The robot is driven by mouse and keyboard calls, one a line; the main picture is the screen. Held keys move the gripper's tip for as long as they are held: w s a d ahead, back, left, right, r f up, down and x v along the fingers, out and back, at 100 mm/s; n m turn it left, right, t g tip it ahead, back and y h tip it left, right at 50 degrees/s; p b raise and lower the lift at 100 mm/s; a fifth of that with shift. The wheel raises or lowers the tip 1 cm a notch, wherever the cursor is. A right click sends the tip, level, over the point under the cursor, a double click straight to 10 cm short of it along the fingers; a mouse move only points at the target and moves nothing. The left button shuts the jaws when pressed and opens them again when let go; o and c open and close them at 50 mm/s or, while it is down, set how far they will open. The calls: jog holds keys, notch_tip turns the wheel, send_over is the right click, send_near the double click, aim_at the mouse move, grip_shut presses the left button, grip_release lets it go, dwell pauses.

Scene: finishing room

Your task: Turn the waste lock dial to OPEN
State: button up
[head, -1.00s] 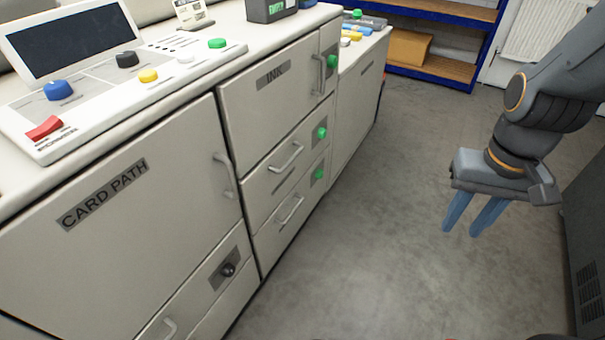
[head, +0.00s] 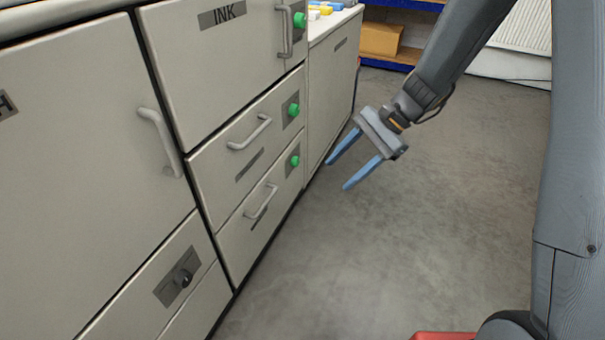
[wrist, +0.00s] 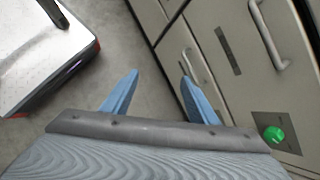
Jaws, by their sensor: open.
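A black dial (head: 183,278) sits on a dark plate on the low left drawer front of the white machine. No lettering by it is readable, so I cannot confirm that it is the waste lock or which way it is set. Green dials sit on the upper drawer (head: 293,109) and lower drawer (head: 295,160) to its right; one green dial shows in the wrist view (wrist: 274,134). My gripper (head: 339,174) is open and empty, right of these drawers and well apart from the black dial. Its blue fingers show in the wrist view (wrist: 159,75).
The INK door (head: 215,60) has a bar handle and another green dial (head: 299,20). Drawer handles (head: 250,134) stick out from the fronts. The grey floor (head: 380,250) to the right is clear. A blue shelf with a cardboard box (head: 380,38) stands at the back.

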jog(key=w+a+f+m+t+y+b, duration=0.1)
jog(key=w+a+f+m+y+b, duration=0.2)
jog(key=w+f+b, duration=0.5)
jog(key=w+a+f+m+t+y+b, duration=0.25)
jog(key=w+a+f+b, duration=0.2)
jog(key=w+f, duration=0.6)
jog(key=m+t+y+b, duration=0.4)
jog(key=m+t+b, duration=0.15)
jog(key=b, duration=0.45)
send_near(298, 161)
jog(key=g, duration=0.1)
jog(key=shift+m, duration=0.4)
jog(key=b+x, duration=0.1)
jog(key=x, duration=0.1)
jog(key=b+x, duration=0.1)
jog(key=x, duration=0.2)
jog(key=b+x, duration=0.1)
jog(key=x, duration=0.2)
jog(key=shift+w, duration=0.35)
jog(key=shift+c, duration=0.2)
jog(key=shift+d, duration=0.1)
jog(key=c, duration=1)
